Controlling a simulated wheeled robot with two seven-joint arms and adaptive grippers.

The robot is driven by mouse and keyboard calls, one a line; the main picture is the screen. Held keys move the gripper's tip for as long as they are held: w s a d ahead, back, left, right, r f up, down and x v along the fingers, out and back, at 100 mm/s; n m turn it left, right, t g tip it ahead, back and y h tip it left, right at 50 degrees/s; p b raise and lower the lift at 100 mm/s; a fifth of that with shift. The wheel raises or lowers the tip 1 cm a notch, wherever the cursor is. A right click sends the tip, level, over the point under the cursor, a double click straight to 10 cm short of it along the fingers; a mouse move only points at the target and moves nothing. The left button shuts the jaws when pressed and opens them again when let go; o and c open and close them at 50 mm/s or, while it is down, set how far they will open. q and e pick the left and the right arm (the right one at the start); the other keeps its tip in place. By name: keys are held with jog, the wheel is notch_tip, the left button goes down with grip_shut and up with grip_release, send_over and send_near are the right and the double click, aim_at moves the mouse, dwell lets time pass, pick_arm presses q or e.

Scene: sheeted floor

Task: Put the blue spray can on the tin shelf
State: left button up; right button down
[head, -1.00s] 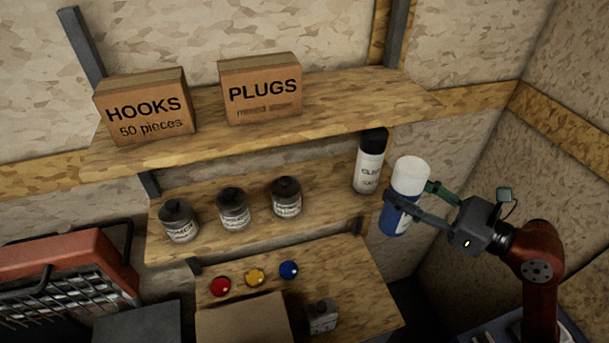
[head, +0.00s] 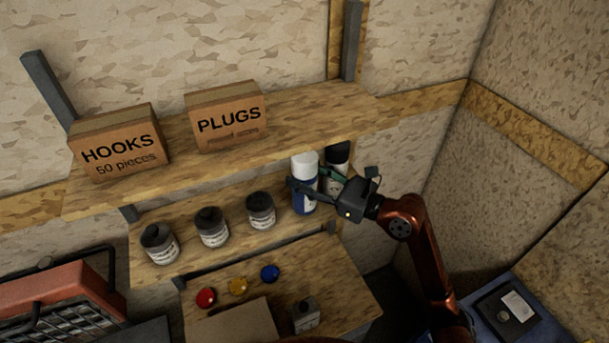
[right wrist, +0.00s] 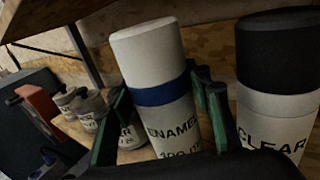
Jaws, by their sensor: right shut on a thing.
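The blue spray can (head: 304,193) has a white cap and a label reading ENAMEL in the right wrist view (right wrist: 160,95). My right gripper (head: 318,185) is shut around it. The can is near upright over the right part of the tin shelf (head: 190,252), between the tins and the black-capped can; I cannot tell whether its base touches the board. Several dark-lidded tins (head: 212,228) stand along this shelf to its left. My left gripper is not in view.
A black-capped CLEAR can (right wrist: 278,90) stands close to the right of the held can. The upper shelf (head: 300,112) with HOOKS (head: 118,152) and PLUGS (head: 228,122) boxes overhangs behind. A lower board (head: 345,285) carries red, yellow and blue round things and a small tin.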

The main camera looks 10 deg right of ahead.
jog(key=shift+f, duration=0.55)
jog(key=c, duration=1.5)
grip_release()
jog(key=shift+f, duration=0.25)
jog(key=o, duration=0.5)
jog(key=shift+r, duration=0.1)
